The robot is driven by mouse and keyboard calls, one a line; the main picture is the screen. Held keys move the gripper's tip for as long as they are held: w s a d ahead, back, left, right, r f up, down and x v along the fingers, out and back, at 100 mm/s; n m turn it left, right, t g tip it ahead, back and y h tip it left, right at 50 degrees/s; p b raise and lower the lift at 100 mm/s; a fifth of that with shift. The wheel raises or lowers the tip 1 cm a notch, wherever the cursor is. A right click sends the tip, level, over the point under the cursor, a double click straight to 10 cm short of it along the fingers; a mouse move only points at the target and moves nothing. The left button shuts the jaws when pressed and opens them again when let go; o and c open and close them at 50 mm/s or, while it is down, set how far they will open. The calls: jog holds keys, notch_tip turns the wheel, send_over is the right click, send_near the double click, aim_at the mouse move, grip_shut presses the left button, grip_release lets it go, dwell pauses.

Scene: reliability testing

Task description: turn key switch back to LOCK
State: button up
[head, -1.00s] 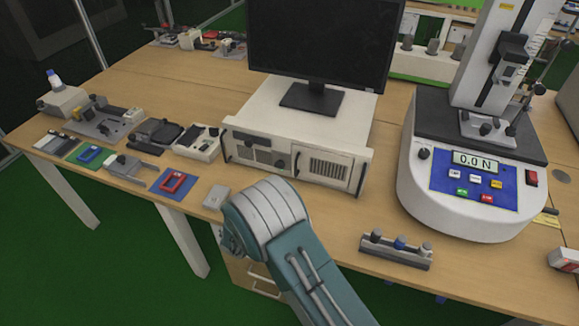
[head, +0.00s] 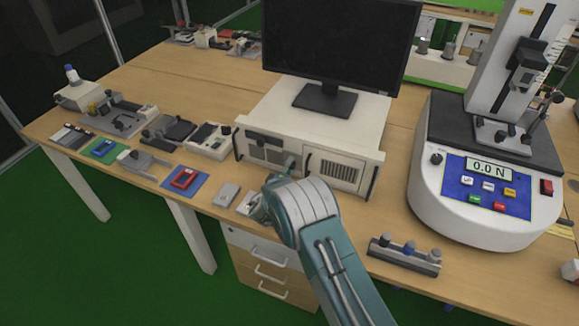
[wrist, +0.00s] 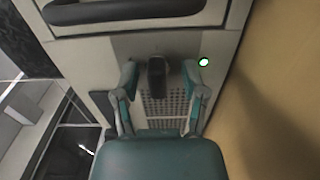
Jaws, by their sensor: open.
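In the wrist view a dark upright key-like piece (wrist: 157,76) stands out from a light panel with a perforated grille; it looks like the key switch. No LOCK marking can be read, so its setting is unclear. My gripper (wrist: 160,68) is open, with one teal finger on each side of the dark piece and visible gaps between. In the head view my gripper (head: 277,178) is in front of the white rack computer (head: 345,120), low on its front face. My arm partly covers that spot, and the key is not clear there.
A monitor (head: 340,40) stands on the computer. A force tester (head: 485,195) stands to the right, and a small block with several knobs (head: 404,255) lies in front of it. Small fixtures and a red part (head: 184,178) lie left.

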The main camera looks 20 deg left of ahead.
jog(key=shift+c, duration=0.3)
grip_shut()
jog(key=shift+s+f+n, duration=0.1)
jog(key=shift+n, duration=0.2)
jog(key=n, duration=0.8)
jog(key=shift+f, duration=0.1)
jog(key=n, duration=0.9)
jog(key=shift+n, duration=0.3)
